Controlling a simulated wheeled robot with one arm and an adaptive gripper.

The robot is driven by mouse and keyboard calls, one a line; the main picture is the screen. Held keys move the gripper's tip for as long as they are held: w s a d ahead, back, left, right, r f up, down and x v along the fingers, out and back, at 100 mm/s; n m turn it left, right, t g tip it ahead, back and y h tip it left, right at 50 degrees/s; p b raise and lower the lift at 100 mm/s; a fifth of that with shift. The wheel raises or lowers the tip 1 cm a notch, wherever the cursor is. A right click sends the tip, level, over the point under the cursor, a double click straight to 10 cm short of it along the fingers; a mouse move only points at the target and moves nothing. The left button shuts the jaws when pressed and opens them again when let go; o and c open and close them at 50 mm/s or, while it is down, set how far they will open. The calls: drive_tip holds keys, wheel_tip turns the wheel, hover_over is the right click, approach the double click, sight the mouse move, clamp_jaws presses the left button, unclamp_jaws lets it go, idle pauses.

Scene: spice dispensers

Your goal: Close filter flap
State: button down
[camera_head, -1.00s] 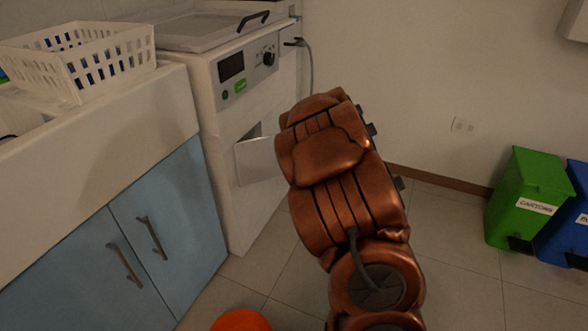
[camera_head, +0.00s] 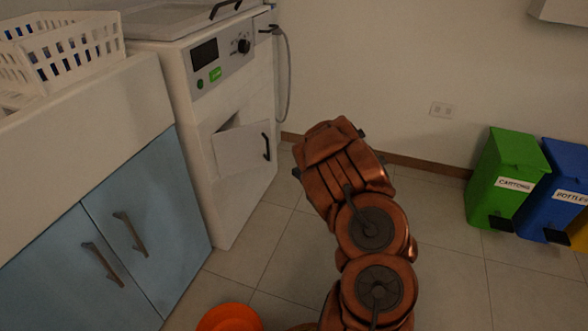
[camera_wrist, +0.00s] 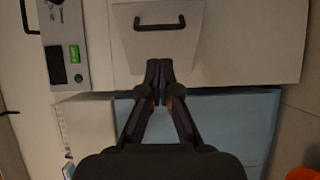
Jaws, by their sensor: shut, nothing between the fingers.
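The filter flap (camera_head: 242,148) is a pale panel with a black handle (camera_head: 266,147), low on the front of the white machine (camera_head: 198,130). It stands tilted out, with a dark gap showing along its upper edge. In the wrist view the flap (camera_wrist: 155,52) and its handle (camera_wrist: 160,22) lie in front of the fingers. My gripper (camera_wrist: 158,68) is shut and empty, its tips over the flap's edge farthest from the handle. I cannot tell if they touch. In the head view my copper arm is right of the flap and the fingers are hidden.
Blue cabinet doors (camera_head: 150,240) with a counter and a white basket (camera_head: 60,50) stand left. An orange object (camera_head: 230,318) is on the floor. Green (camera_head: 505,180) and blue (camera_head: 550,195) bins stand right. The tiled floor between machine and bins is mostly clear.

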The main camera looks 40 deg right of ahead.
drive_tip(key=w+b, duration=0.3)
drive_tip(key=w, duration=1)
drive_tip(key=shift+w, duration=0.1)
